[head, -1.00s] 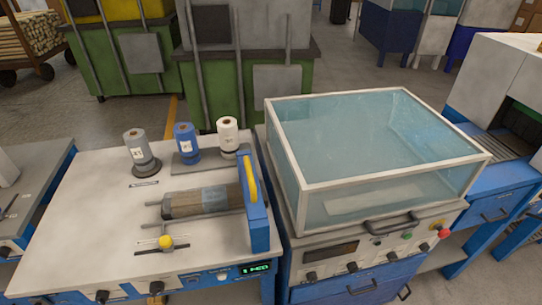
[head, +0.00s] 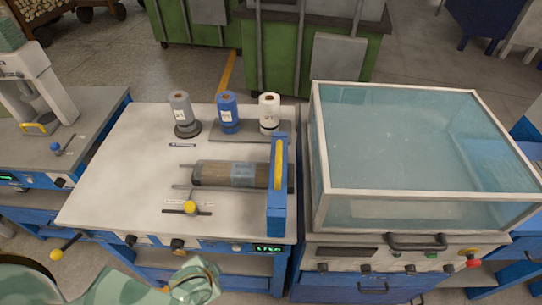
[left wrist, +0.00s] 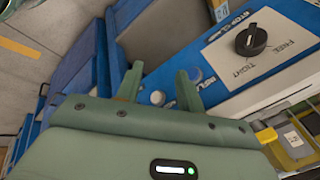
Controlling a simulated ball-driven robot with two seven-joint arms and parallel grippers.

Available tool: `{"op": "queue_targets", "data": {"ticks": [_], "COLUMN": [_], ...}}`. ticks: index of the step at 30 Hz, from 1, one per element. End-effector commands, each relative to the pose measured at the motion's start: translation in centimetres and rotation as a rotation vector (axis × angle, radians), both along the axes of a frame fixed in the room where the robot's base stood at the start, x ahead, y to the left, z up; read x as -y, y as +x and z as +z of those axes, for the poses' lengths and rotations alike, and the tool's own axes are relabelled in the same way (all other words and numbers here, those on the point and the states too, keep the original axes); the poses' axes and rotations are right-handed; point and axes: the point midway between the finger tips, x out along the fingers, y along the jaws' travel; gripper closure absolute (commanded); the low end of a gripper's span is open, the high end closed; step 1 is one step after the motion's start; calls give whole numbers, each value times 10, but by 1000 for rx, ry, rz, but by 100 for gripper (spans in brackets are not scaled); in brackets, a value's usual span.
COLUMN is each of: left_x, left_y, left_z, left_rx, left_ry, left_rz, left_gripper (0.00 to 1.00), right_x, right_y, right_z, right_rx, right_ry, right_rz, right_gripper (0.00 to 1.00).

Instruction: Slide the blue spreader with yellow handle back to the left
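The blue spreader (head: 277,212) stands upright at the right end of the work table (head: 130,165). Its yellow handle (head: 278,163) runs along its upper part. A wooden roll with a grey label (head: 225,174) lies on rails just left of the spreader, its right end close to it. My left arm comes in at the lower left of the head view, low in front of the table; its fingertips cannot be made out there. In the left wrist view my left gripper (left wrist: 158,88) is open, with nothing between its fingers. My right gripper is not in view.
Grey, blue (head: 228,112) and white spools stand at the table's back. A yellow knob (head: 190,208) sits on a front slot. A clear-covered tank (head: 420,150) stands close right of the spreader. A black dial (left wrist: 250,40) shows on a panel in the left wrist view.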

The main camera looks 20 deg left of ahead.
Motion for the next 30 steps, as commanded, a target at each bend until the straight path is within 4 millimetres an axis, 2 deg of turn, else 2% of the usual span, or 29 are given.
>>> {"op": "queue_targets", "data": {"ticks": [1, 5, 8, 9, 12, 15, 21, 25, 30], "left_x": [-2, -9, -10, -7, 8, 24, 45, 43, 30], "left_y": [8, 29, 46, 56, 79, 96, 120, 132, 140], "left_z": [26, 89, 143, 167, 198, 212, 222, 227, 235], "left_rx": [28, 100, 182, 232, 352, 464, 691, 851, 1000], "left_ry": [19, 78, 126, 149, 191, 225, 320, 417, 538], "left_rz": [-12, -66, -159, -233, -445, -637, -959, -1115, -1207], "left_gripper": [62, 62, 62, 62, 62, 62, 62, 62, 62], "right_x": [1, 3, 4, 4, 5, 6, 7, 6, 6], "right_y": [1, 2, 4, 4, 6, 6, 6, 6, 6], "right_z": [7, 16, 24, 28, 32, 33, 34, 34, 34], "right_rx": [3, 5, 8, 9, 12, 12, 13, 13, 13], "right_ry": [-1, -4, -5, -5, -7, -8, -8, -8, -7], "right_rz": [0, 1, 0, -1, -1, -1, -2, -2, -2], "right_gripper": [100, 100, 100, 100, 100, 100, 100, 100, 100]}}
